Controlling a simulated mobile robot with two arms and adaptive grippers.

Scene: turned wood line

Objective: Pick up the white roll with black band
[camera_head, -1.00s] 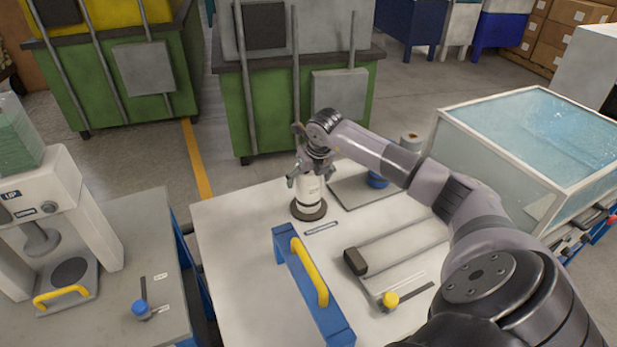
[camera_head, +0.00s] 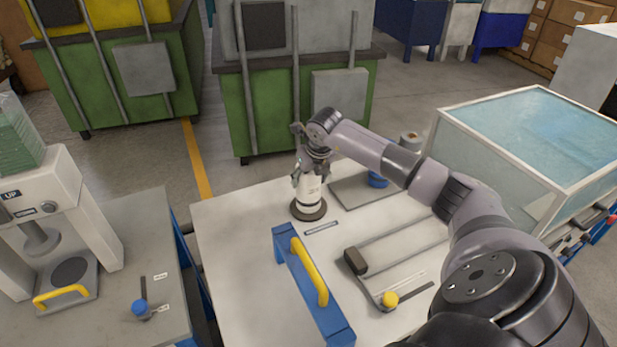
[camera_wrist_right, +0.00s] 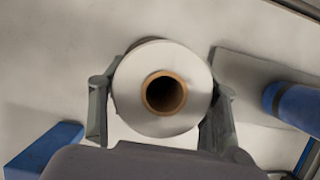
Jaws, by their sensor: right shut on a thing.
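The white roll with black band (camera_head: 309,192) stands upright on a dark round base (camera_head: 309,210) at the far left part of the white table. In the right wrist view the roll (camera_wrist_right: 140,88) is seen from above, with a brown core around a dark hole. My right gripper (camera_head: 310,180) points down over it. Its fingers are shut on the roll, one on each side, and it also shows in the right wrist view (camera_wrist_right: 160,115). The roll's lower part and the dark base stay visible below the fingers. My left gripper is not in view.
A blue frame with a yellow handle (camera_head: 310,272) stands in front of the roll. A grey plate (camera_head: 350,192) with a blue-based roll (camera_head: 377,180) lies to the right. A glass-sided case (camera_head: 530,150) stands farther right. The table left of the blue frame is clear.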

